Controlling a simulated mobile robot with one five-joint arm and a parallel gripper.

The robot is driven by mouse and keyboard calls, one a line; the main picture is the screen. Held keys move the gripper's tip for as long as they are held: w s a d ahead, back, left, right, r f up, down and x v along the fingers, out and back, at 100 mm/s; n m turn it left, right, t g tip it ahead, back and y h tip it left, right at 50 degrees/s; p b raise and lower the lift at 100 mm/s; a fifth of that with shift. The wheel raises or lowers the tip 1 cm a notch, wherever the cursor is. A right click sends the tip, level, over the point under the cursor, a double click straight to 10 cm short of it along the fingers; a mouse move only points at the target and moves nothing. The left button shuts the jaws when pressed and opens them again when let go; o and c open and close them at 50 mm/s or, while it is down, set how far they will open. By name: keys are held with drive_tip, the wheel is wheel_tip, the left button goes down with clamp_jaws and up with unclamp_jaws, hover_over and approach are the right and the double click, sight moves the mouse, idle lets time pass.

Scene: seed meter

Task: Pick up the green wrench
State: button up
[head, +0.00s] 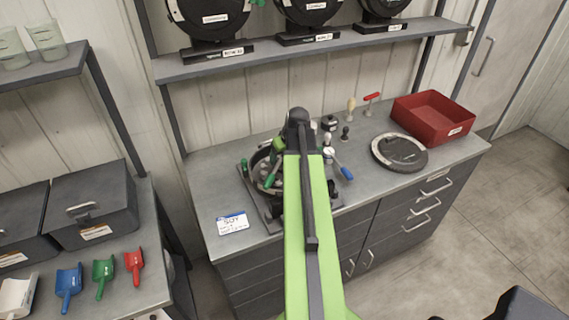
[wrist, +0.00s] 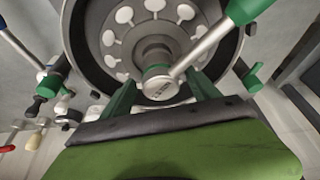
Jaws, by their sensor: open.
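The green wrench has a green handle and a metal shaft (wrist: 207,46). In the wrist view it slants from the upper right down to a round metal hub at the middle of the seed meter (wrist: 88,45). In the head view its green handle (head: 270,181) shows just left of my arm. My gripper (wrist: 161,92) is open, its two green fingers on either side of the hub end of the wrench. I cannot tell whether they touch it. In the head view my arm hides the fingertips and much of the meter.
The meter sits on a grey workbench (head: 208,205) beside a SOY card (head: 232,223). A blue-handled tool (head: 346,173), small knobs, a dark disc (head: 399,151) and a red tray (head: 432,117) are to the right. A shelf (head: 300,50) with several meters is above.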

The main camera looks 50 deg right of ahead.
clamp_jaws()
idle(0.3)
drive_tip(key=shift+r, duration=0.1)
